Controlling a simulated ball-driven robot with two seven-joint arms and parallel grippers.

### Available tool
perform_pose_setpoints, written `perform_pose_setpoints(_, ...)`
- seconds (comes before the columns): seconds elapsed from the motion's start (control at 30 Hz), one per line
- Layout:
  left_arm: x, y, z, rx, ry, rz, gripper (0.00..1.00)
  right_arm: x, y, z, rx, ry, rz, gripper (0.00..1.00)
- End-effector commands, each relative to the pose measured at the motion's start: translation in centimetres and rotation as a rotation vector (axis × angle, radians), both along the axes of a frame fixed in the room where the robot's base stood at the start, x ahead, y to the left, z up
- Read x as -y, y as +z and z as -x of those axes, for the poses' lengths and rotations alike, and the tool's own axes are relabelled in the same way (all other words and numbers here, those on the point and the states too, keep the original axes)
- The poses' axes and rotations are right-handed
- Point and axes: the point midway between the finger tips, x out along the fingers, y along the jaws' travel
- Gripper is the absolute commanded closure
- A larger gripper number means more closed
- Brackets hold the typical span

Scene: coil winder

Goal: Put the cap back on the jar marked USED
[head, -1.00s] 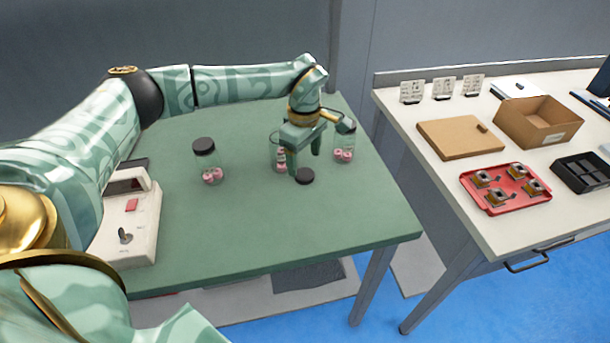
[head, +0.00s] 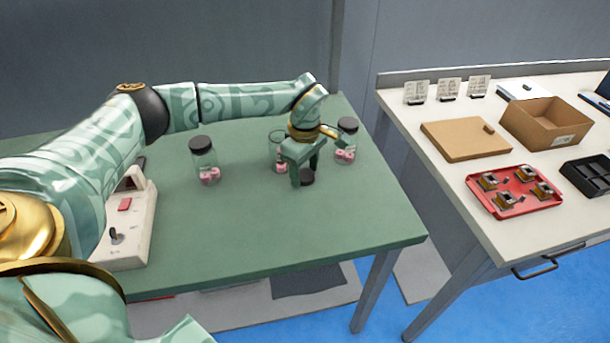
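Three clear jars with pink pieces inside stand on the green table (head: 230,235). The middle jar (head: 279,163) has no cap and is partly hidden by my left gripper. The left jar (head: 207,172) and the right jar (head: 345,152) wear black caps. No marking on the jars can be read. A loose black cap (head: 307,179) lies on the table just in front of the open jar. My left gripper (head: 304,177) points down over this cap with its fingers apart, one on each side of it. I cannot see finger contact with it. My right gripper is not in view.
A pale machine with a red switch (head: 125,225) stands at the table's left. Across a gap, a white bench (head: 455,213) holds a red tray (head: 515,207), a cardboard box (head: 545,125) and a brown board (head: 465,140). The green table's front is clear.

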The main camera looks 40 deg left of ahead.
Motion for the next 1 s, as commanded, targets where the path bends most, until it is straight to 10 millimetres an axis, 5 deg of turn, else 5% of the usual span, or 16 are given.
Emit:
perform_pose_setpoints(0.03, 0.0, 0.0, 0.0, 0.0, 0.0, 0.0, 0.61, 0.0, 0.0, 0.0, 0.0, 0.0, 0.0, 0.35)
perform_pose_setpoints(0.1, 0.0, 0.0, 0.0, 0.0, 0.0, 0.0, 0.77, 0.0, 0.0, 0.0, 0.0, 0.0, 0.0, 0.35)
perform_pose_setpoints(0.57, 0.0, 0.6, 0.0, 0.002, 0.0, 0.0, 0.77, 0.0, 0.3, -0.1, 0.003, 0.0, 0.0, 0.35)
perform_pose_setpoints(0.8, 0.1, 4.1, 0.0, 0.006, 0.0, 0.0, 0.77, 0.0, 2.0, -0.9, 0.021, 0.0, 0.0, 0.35)
perform_pose_setpoints(1.0, 2.7, 8.5, 2.7, 0.007, -0.005, 0.0, 0.77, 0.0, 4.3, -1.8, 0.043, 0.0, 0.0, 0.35)
